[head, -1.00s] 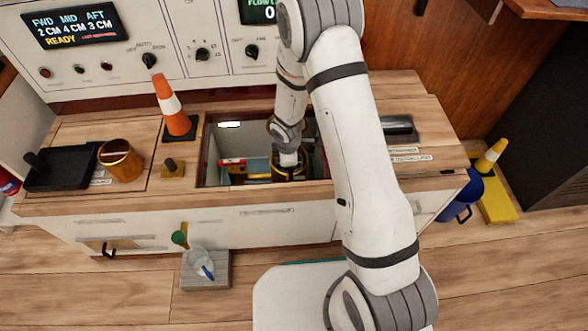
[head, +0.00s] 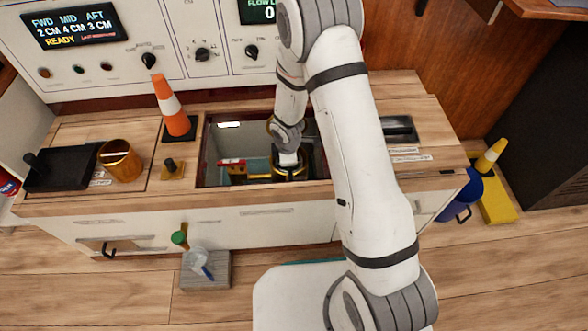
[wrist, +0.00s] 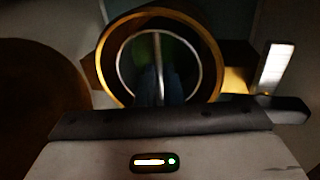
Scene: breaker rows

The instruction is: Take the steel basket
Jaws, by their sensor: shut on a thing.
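The steel basket (wrist: 121,68) shows in the wrist view as a thin steel ring with a bar across it, inside a wide brass ring (wrist: 212,62). My gripper (wrist: 160,92) points into the ring, its dark fingers together at the lower end of the bar, shut on the basket. The basket's lower part is dark and hidden. In the head view my gripper (head: 288,161) reaches down into the open bilge hatch (head: 200,155), at the brass ring (head: 291,176). The basket itself is hidden there.
A red and yellow thing (head: 232,167) lies in the hatch, left of my gripper. An orange cone (head: 169,104), a brass cup (head: 121,160) and a black tray (head: 60,170) stand left of the hatch. A clear jug (head: 197,260) sits on a grey block below.

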